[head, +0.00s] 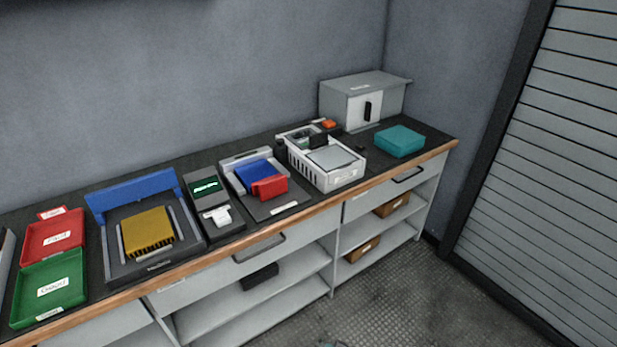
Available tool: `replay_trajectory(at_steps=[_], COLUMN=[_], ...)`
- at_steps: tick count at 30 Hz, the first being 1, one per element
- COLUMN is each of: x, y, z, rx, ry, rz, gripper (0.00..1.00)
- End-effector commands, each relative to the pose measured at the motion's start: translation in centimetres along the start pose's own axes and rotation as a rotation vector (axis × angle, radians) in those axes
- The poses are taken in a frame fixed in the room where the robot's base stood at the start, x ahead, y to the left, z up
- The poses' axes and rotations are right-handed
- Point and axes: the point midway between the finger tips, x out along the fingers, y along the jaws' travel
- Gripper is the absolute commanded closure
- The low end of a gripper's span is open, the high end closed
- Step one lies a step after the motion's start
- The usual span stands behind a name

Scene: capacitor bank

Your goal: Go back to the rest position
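The task names no object, only a rest position. My gripper does not show in the head view, so I cannot tell whether it is open or holding something. The head view looks down along a workbench (302,215) with a dark top and a wooden front edge.
On the bench stand a green tray (50,290), a red tray (54,237), a blue-backed fixture (137,197) with a gold finned block (147,231), a meter (206,188), a red and blue device (262,178), a white basket (338,178), a teal box (400,141) and a grey cabinet (363,100). Floor (400,295) is clear.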

Motion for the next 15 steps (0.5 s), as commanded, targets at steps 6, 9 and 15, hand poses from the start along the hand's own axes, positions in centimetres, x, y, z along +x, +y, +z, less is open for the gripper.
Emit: replay_trajectory(at_steps=[6, 9, 15], x=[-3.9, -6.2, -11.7], y=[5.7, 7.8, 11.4], z=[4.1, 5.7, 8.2], rx=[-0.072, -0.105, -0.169], ry=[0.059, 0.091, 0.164], rz=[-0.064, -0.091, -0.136], gripper=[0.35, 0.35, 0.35])
